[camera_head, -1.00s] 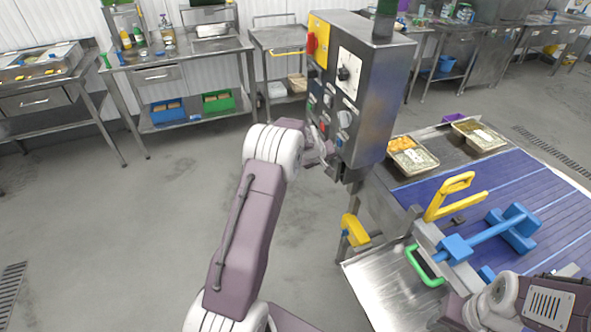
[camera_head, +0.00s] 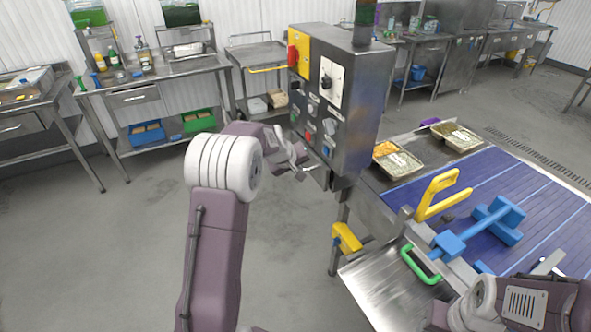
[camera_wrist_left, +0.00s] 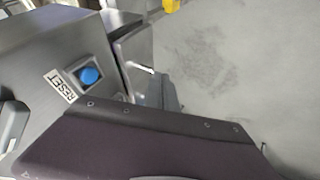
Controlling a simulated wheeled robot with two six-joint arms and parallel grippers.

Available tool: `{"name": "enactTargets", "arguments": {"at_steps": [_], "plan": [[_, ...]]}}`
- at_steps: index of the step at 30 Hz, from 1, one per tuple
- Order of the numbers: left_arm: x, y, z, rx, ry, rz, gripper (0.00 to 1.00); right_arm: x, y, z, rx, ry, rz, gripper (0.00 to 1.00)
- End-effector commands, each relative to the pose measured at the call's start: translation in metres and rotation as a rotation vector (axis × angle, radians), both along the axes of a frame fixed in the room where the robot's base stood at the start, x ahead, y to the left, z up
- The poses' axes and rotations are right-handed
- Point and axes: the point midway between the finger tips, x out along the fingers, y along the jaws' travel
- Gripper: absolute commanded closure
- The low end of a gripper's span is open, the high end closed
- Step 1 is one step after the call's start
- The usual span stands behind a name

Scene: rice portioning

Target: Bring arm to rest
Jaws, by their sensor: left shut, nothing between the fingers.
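My left arm rises from the bottom of the head view, its white elbow joint raised in the middle. My left gripper (camera_head: 303,170) is shut and empty, in front of the lower left side of the grey control box (camera_head: 355,110). Whether it touches the box cannot be told. In the left wrist view, a blue button (camera_wrist_left: 89,76) with a RESET label (camera_wrist_left: 60,84) is on the box. A dark part of mine covers the lower part of that view. My right arm shows at the lower right of the head view; its fingertips cannot be made out.
The blue conveyor belt (camera_head: 535,185) lies at the right, with food trays (camera_head: 398,166) at its far edge. A yellow handle (camera_head: 437,195), blue tool (camera_head: 470,232) and green handle (camera_head: 420,266) are near its front. Open floor (camera_head: 110,255) lies left.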

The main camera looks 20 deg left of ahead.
Motion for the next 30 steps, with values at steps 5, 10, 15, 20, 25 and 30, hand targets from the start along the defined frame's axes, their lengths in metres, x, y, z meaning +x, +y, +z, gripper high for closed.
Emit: {"name": "enactTargets", "arguments": {"at_steps": [5,10,15,20,25,30], "plan": [[-0.01,0.001,0.013,0.001,0.0,-0.001,1.0,0.0,0.0,-0.002,0.0,0.0,0.0,0.52],[-0.011,0.0,0.015,0.001,0.001,0.0,1.0,0.0,0.0,-0.001,0.0,0.0,0.0,0.52],[-0.009,-0.008,0.019,0.003,-0.008,-0.017,1.0,0.0,0.0,-0.001,0.0,0.0,0.0,0.52],[-0.038,-0.064,0.045,0.029,-0.015,-0.133,1.0,0.0,0.0,-0.001,0.0,0.0,0.0,0.52],[-0.147,-0.106,0.004,0.129,0.165,-0.349,1.0,0.0,0.0,-0.001,0.0,0.0,0.0,0.52],[-0.258,-0.109,-0.045,0.227,0.369,-0.552,1.0,0.0,0.0,-0.001,0.0,0.0,0.0,0.52]]}}
